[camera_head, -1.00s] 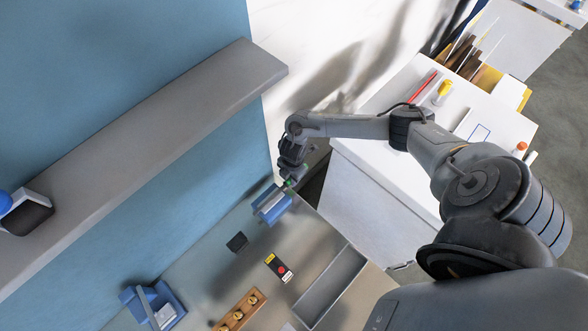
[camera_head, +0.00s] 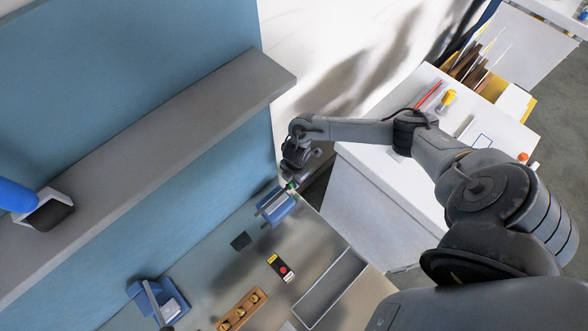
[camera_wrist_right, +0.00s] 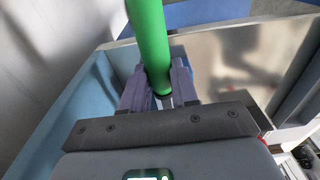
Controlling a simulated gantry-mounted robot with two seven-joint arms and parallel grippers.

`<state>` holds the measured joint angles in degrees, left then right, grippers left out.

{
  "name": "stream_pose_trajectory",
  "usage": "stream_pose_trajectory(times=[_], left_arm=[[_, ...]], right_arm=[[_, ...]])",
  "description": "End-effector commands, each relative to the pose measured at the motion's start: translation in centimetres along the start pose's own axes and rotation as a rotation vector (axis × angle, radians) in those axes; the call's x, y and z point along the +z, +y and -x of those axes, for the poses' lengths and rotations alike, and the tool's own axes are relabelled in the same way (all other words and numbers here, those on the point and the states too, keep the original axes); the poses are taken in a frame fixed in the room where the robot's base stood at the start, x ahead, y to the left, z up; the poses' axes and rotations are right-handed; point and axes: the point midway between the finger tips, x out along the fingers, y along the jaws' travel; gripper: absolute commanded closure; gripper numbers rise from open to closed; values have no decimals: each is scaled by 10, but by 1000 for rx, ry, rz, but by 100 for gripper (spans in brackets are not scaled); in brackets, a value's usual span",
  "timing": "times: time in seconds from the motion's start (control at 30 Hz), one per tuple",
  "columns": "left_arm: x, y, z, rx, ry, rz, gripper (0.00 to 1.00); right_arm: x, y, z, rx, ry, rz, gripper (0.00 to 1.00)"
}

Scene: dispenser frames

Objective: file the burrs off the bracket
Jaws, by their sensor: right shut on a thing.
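My right gripper (camera_head: 291,182) is at the far end of the bench, right at the upper edge of a blue block-like holder (camera_head: 276,207). In the wrist view the jaws (camera_wrist_right: 162,98) are shut on a green-handled tool (camera_wrist_right: 150,45), probably the file. A short bit of metal shaft shows below its green handle. Only a speck of green shows in the head view, and I cannot tell whether the tool still sits in the holder. A blue vise-like fixture (camera_head: 143,290) with a grey bar stands at the lower left. I cannot make out the bracket. My left gripper is out of view.
A grey shelf (camera_head: 150,145) runs along the blue wall above the bench. On the bench are a dark square (camera_head: 241,241), a button box (camera_head: 280,268), a wooden rack (camera_head: 240,311) and a grey open tray (camera_head: 330,287). A white cabinet (camera_head: 375,205) stands right of the bench.

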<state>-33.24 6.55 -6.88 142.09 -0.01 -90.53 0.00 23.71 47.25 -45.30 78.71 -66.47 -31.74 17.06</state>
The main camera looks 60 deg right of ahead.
Motion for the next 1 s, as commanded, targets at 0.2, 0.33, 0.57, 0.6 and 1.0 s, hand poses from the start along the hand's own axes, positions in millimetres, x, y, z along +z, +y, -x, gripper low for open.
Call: stream_pose_trajectory(times=[0.2, 0.33, 0.57, 0.6, 1.0], left_arm=[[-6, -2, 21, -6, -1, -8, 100], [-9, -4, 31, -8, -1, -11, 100], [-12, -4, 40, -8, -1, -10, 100], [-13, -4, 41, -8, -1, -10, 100], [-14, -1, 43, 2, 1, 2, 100]], right_arm=[[-1, 1, 23, 2, 1, 0, 100], [-2, 1, 33, 2, 1, 0, 100], [-3, 1, 49, 3, 1, -1, 100], [-3, 1, 52, 3, 1, -1, 100], [-3, 1, 57, 2, 0, 0, 100]])
